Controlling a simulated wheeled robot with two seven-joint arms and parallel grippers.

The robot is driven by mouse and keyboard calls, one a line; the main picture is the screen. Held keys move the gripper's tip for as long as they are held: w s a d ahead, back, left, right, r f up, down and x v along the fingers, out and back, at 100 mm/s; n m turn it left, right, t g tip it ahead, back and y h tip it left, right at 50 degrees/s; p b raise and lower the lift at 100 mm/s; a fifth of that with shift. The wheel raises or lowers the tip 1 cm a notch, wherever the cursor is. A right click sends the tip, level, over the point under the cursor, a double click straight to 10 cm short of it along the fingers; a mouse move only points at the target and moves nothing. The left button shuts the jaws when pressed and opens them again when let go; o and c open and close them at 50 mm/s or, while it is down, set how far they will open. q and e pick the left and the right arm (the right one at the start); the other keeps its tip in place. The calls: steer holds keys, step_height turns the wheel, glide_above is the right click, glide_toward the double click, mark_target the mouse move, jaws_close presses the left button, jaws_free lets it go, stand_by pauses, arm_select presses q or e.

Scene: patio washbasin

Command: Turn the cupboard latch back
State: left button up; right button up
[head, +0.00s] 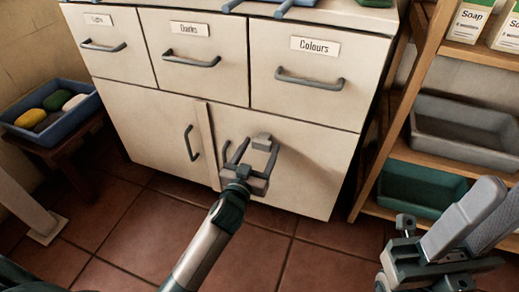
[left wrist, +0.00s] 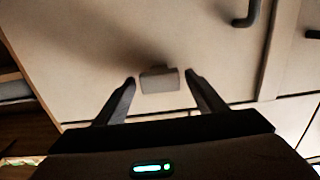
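The cupboard latch (head: 262,140) is a small grey block on the right-hand door (head: 308,165) of the white cabinet, near that door's upper part. My left gripper (head: 256,148) is at this door with its fingers spread. In the left wrist view the latch (left wrist: 160,80) sits between the two open fingertips (left wrist: 163,80), with a visible gap on each side. Whether the fingers reach past the latch's face is hard to tell.
The left door (head: 150,125) has a dark handle (head: 191,143). Three labelled drawers with handles are above the doors. A wooden shelf with a grey bin (head: 462,125) and a green bin (head: 420,188) stands at right. A blue tray (head: 55,125) is at left. Tiled floor is open in front.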

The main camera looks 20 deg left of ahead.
arm_select(q)
steer(key=c, duration=0.9)
steer(key=shift+o, duration=0.2)
